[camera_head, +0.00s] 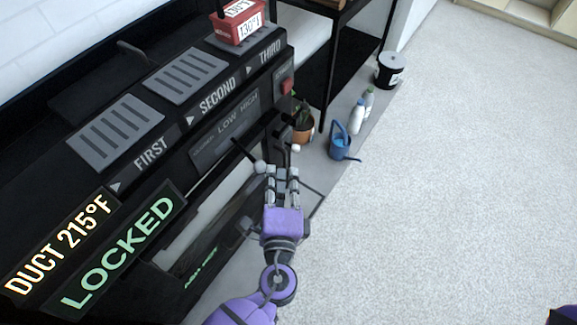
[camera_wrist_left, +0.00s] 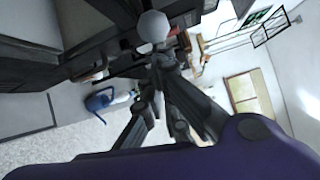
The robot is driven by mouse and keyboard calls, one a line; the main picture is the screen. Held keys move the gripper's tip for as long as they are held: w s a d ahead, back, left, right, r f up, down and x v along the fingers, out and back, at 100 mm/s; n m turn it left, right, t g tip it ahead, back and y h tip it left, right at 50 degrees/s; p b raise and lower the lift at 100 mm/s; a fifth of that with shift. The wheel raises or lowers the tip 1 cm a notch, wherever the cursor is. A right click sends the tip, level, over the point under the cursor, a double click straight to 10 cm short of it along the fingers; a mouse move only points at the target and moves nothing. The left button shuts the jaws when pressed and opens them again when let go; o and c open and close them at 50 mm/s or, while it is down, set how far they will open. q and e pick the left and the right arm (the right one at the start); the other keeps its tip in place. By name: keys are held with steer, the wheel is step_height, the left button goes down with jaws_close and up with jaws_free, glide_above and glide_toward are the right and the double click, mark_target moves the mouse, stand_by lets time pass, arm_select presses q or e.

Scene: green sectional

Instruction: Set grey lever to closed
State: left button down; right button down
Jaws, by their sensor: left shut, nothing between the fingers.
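A lever with a dark rod and a round grey knob (camera_head: 260,167) sticks out from the black machine's front, below the LOW HIGH label. My left gripper (camera_head: 283,170), purple with grey fingers, is shut and empty, just right of that knob. I cannot tell whether they touch. In the left wrist view a large grey knob (camera_wrist_left: 152,27) shows just beyond the fingers (camera_wrist_left: 160,62). A smaller pale knob (camera_head: 295,148) shows just past the fingertips in the head view. My right gripper is not in view.
The black machine (camera_head: 180,135) carries FIRST, SECOND and THIRD labels and a LOCKED sign (camera_head: 118,250). A red box (camera_head: 240,22) stands on top. A potted plant (camera_head: 302,132), blue watering can (camera_head: 340,145), bottles (camera_head: 357,118) and black bucket (camera_head: 390,70) stand beyond.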

arm_select(q)
steer(key=s+a+m+h+b, duration=0.1)
steer(key=s+a+b, duration=0.1)
steer(key=a, duration=0.3)
steer(key=shift+s+h, duration=0.4)
steer(key=shift+s, duration=0.5)
steer(key=shift+a, duration=0.2)
